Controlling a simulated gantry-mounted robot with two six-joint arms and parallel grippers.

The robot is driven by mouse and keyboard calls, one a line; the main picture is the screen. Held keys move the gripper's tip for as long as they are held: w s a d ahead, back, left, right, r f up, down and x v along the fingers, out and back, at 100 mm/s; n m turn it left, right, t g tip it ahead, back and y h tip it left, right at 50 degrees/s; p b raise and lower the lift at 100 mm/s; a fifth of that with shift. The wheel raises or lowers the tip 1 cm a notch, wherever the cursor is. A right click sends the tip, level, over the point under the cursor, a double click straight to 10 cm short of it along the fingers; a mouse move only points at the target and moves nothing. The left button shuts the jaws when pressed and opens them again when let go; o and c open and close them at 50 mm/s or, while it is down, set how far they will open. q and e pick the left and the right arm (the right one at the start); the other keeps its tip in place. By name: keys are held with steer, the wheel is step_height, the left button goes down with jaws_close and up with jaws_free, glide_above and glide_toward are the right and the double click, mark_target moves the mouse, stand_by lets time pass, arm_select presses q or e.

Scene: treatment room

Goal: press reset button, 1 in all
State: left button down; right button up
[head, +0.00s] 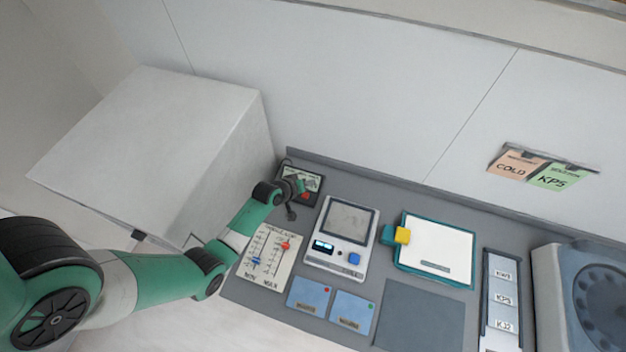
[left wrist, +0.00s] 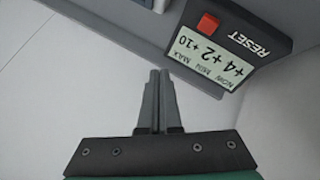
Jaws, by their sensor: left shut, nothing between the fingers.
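The dark thermometer-like unit (head: 317,184) stands at the back left of the grey counter, partly hidden behind my left wrist. Its red square reset button (head: 305,196) shows just right of my wrist. In the left wrist view the red button (left wrist: 207,24) sits at the unit's upper left, beside a display reading +4, +2, +10 and the word RESET. My left gripper (head: 291,214) is shut and empty, close to the unit. In the left wrist view its fingertips (left wrist: 160,75) are below and left of the button, apart from it in the picture. My right gripper is not in view.
A large white box (head: 150,140) stands left of the counter. A slider panel (head: 268,256), a grey device with a blue button (head: 342,238), two blue cards (head: 330,302) and a white board (head: 437,250) lie to the right and front. Notes hang on the wall.

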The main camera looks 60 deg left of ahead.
arm_select(q)
steer(key=shift+s+a+r, duration=0.6)
steer(key=shift+s+a, duration=0.05)
steer(key=shift+s, duration=0.25)
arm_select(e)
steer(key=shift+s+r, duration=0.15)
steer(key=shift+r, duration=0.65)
arm_select(q)
steer(key=b, duration=0.7)
glide_above(304, 199)
step_height(304, 199, down, 8)
steer(key=shift+r, duration=0.2)
steer(key=shift+f+b, duration=0.5)
steer(key=shift+f, duration=0.1)
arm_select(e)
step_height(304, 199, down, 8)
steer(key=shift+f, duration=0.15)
arm_select(q)
steer(key=shift+f+b, duration=0.35)
steer(key=shift+f, duration=0.05)
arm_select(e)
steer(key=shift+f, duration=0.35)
